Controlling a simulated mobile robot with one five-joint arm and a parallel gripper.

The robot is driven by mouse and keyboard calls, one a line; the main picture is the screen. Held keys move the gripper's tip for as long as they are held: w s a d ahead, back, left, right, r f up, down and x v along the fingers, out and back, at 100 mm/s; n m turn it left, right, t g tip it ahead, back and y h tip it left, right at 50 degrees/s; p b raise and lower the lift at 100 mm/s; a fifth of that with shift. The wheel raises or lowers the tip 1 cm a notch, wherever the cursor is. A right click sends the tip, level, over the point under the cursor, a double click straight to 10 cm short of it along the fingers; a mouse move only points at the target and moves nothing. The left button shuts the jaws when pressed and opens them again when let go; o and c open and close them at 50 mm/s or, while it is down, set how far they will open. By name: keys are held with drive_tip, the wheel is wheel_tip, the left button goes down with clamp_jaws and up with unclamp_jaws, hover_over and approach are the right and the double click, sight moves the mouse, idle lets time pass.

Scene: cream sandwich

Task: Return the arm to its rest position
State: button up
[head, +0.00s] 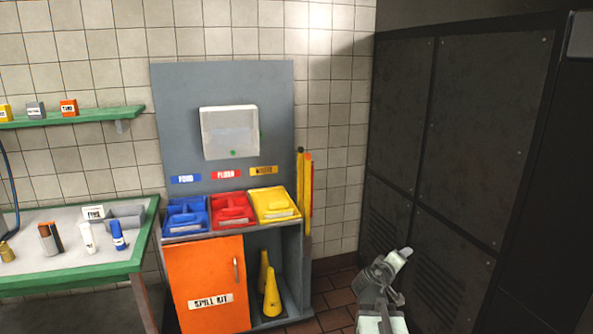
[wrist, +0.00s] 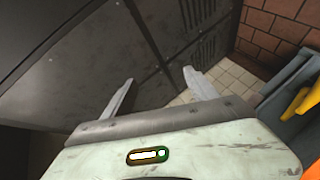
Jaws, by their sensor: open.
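My gripper (head: 398,254) is at the lower right in the head view, in front of the dark panelled unit. In the wrist view my gripper (wrist: 158,88) shows two grey fingers spread apart with nothing between them. It is open and empty, and points towards the dark panels and the tiled wall. It touches nothing that I can see. The lower part of my arm is cut off by the bottom edge of the head view.
The dark panelled unit (head: 480,130) fills the right side. A grey cabinet (head: 287,270) with blue, red and yellow bins and an orange door (head: 207,283) stands in the middle. A green-edged table (head: 75,270) is at left. Brown floor (head: 335,300) shows between cabinet and arm.

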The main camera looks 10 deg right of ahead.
drive_tip(key=a+f+m+g+y, duration=0.1)
drive_tip(key=a+f+y, duration=0.3)
drive_tip(key=a, duration=0.7)
drive_tip(key=a+f+g+y, duration=0.2)
drive_tip(key=a+f, duration=0.4)
drive_tip(key=a, duration=0.5)
drive_tip(key=s+a+f+m+g+y, duration=0.1)
drive_tip(key=s+a+f+g+y, duration=0.1)
drive_tip(key=s+a, duration=0.3)
drive_tip(key=s+a+f+g+y, duration=0.3)
drive_tip(key=s+a+f, duration=0.1)
drive_tip(key=s+a, duration=0.2)
drive_tip(key=shift+s+a+m+g+y, duration=0.3)
drive_tip(key=shift+a+m, duration=0.1)
drive_tip(key=shift+a, duration=0.5)
drive_tip(key=shift+c, duration=0.4)
